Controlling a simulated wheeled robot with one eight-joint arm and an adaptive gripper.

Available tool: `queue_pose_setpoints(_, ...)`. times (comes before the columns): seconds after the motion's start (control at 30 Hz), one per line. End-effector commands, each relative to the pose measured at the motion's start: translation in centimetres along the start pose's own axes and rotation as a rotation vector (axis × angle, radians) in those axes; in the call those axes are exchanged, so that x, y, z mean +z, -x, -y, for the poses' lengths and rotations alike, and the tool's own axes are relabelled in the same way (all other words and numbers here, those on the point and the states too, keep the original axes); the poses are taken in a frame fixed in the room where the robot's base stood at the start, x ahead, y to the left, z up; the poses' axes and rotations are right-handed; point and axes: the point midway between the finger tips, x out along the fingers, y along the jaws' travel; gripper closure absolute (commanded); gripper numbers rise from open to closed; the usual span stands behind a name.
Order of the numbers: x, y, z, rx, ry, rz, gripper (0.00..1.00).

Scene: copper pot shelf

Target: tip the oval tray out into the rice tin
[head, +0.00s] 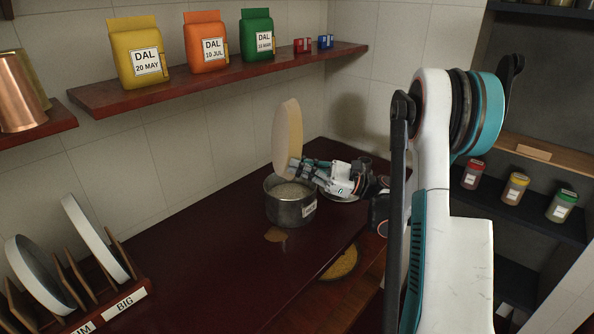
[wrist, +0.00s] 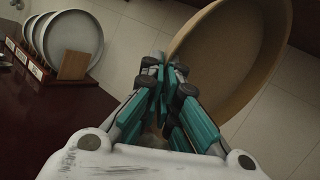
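The oval tray (head: 288,139) is pale tan and stands on edge in the air, tilted almost upright, above the rice tin. It also fills the upper right of the wrist view (wrist: 232,60). My gripper (head: 297,169) is closed on the tray's lower edge; its fingers (wrist: 163,88) meet the rim in the wrist view. The rice tin (head: 291,212) is a round metal pot with a white label, standing on the dark red counter. Pale grains show inside it. I see no grains on the tray's visible face.
A tan patch (head: 276,235) lies on the counter (head: 215,245) before the tin. A dish of yellow grains (head: 341,263) sits to the lower right. A plate rack (head: 128,292) stands left. A shelf (head: 230,78) with dal bags runs above. The counter's left middle is clear.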

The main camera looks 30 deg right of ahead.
Motion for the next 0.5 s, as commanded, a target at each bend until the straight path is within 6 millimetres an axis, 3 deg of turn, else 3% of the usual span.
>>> queue_pose_setpoints(0.5,-0.32,1.07,0.38,-0.04,-0.049,0.104,1.0)
